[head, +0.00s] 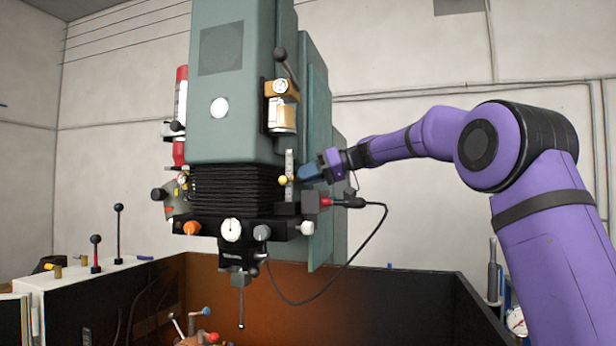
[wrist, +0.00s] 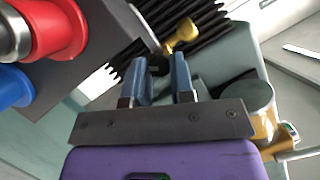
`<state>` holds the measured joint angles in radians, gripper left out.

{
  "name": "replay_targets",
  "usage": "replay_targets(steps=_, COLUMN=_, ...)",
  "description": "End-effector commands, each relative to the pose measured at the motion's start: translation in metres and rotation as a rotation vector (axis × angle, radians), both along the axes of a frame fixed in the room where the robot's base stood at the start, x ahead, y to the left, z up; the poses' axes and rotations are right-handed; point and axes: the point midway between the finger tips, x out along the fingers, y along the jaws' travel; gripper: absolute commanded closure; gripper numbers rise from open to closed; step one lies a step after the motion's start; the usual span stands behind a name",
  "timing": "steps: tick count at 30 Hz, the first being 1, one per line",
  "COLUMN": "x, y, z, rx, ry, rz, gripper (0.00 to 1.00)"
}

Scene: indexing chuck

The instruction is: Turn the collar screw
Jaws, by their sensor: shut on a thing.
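My gripper (head: 310,172) is at the right side of the machine head, beside a small yellow knob (head: 283,180) on an upright scale bar. In the wrist view, the two blue fingers of my gripper (wrist: 166,66) stand a little apart, shut on a small dark part (wrist: 159,66) between their tips. A brass knob (wrist: 181,36) shows just beyond the tips. I cannot tell whether it and the dark part are one piece, or which is the collar screw. The fingers partly hide the grip.
A glass oil cup (head: 283,115) is above. Black bellows (head: 235,185) are to the left.

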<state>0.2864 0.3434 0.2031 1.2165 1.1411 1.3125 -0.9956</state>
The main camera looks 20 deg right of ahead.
Motion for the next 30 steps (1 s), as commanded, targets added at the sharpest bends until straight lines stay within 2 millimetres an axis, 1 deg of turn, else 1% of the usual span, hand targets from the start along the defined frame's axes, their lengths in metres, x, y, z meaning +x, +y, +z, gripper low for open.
replay_targets(steps=9, x=0.0021, y=-0.0019, z=-0.0016, rx=0.133, ry=0.197, rz=-0.001, gripper=1.00)
replay_targets(steps=15, x=0.0022, y=-0.0019, z=-0.0018, rx=0.191, ry=0.284, rz=-0.001, gripper=1.00)
replay_targets(steps=21, x=0.0024, y=-0.0020, z=-0.0023, rx=0.222, ry=0.331, rz=0.000, gripper=1.00)
replay_targets(steps=30, x=0.0026, y=-0.0021, z=-0.0024, rx=0.233, ry=0.347, rz=-0.002, gripper=1.00)
